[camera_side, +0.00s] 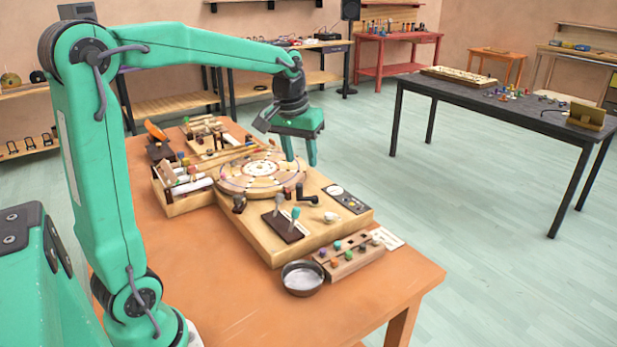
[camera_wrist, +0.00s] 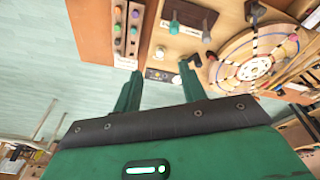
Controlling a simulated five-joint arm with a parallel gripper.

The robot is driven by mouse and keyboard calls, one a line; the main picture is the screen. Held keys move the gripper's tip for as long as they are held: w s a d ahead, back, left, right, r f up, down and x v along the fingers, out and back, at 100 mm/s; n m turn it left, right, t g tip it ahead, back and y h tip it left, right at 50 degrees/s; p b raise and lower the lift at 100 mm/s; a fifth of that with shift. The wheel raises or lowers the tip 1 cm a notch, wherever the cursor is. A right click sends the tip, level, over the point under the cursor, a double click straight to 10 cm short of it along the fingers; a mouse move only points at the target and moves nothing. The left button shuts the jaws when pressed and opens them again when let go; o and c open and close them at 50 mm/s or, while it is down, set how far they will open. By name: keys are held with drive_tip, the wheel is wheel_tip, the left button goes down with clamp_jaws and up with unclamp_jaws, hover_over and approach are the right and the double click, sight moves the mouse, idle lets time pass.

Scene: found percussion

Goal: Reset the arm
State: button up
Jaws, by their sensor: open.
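My arm is green with dark joints and reaches over an orange table (camera_side: 215,290). My gripper (camera_side: 301,163) hangs with its fingers pointing down beside the round, ringed wooden disc (camera_side: 262,172), at its far right side in the side view. In the wrist view my gripper (camera_wrist: 158,85) shows two green fingers spread apart, with nothing between them. The disc also shows at the right of the wrist view (camera_wrist: 250,58). Whether the fingertips touch the board below cannot be told.
The wooden board (camera_side: 262,240) carries two upright levers (camera_side: 279,203) and a dark panel (camera_side: 346,198). A metal bowl (camera_side: 302,278) and a block with coloured pegs (camera_side: 348,258) stand at the front. The table's left front is bare. A dark table (camera_side: 500,115) stands apart at the right.

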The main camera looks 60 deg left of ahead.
drive_tip(key=s+d+f+m+t, duration=0.1)
drive_tip(key=s+d+m, duration=0.1)
drive_tip(key=s+d, duration=0.3)
drive_tip(key=s+d+m+t, duration=0.2)
drive_tip(key=s+d, duration=0.4)
drive_tip(key=s, duration=0.6)
drive_tip(key=shift+f+m+h, duration=0.3)
drive_tip(key=shift+f+m, duration=0.1)
drive_tip(key=shift+m, duration=0.4)
